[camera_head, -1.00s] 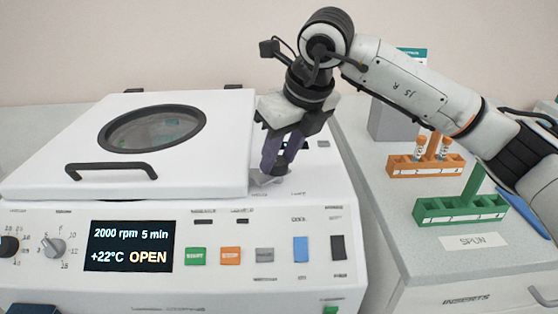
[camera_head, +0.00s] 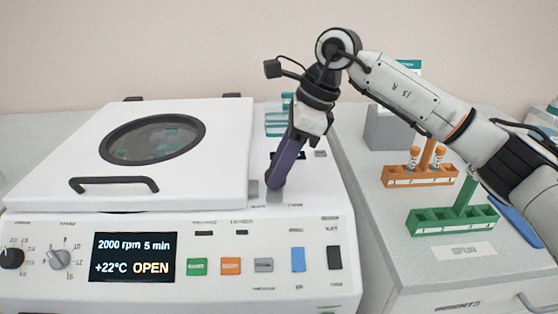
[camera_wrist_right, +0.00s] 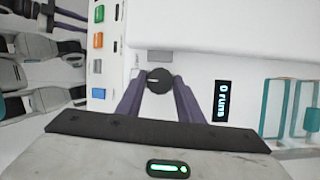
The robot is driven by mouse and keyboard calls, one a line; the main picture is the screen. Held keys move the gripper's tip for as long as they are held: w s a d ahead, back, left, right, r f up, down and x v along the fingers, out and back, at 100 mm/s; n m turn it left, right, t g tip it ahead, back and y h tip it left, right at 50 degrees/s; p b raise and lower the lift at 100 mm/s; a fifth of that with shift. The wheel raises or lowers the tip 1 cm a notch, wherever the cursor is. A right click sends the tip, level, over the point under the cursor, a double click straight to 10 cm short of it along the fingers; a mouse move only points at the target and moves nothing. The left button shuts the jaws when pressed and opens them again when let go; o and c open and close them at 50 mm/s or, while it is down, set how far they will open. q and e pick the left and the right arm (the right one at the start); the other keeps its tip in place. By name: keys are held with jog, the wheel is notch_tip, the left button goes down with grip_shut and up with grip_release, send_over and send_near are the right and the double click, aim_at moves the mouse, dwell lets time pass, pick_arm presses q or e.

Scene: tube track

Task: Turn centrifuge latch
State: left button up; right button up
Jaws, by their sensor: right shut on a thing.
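The white centrifuge (camera_head: 330,205) stands in front of me with its lid (camera_head: 215,165) down; its screen (camera_head: 131,257) reads "2000 rpm 5 min +22°C OPEN". The latch is a round black knob (camera_wrist_right: 160,81) with a pale mark, on the top panel right of the lid. My right gripper (camera_head: 277,182) points down at it, and in the right wrist view its purple fingers (camera_wrist_right: 159,88) are shut on the knob from both sides. In the head view the fingers hide most of the knob.
Right of the centrifuge, on a grey counter, stand an orange rack (camera_head: 420,176) with tubes and a green rack (camera_head: 452,218). A blue item (camera_head: 518,216) lies beside them. A grey box (camera_head: 388,130) stands behind. The lid handle (camera_head: 114,183) is left of my gripper.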

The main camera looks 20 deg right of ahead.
jog(key=shift+r+n, duration=0.1)
jog(key=shift+n, duration=0.5)
jog(key=o, duration=1.1)
jog(key=shift+c, duration=0.2)
jog(key=v, duration=1)
jog(key=shift+w, duration=0.2)
jog(key=shift+d+r+p, duration=0.1)
jog(key=shift+r+p, duration=0.05)
jog(key=shift+p, duration=0.15)
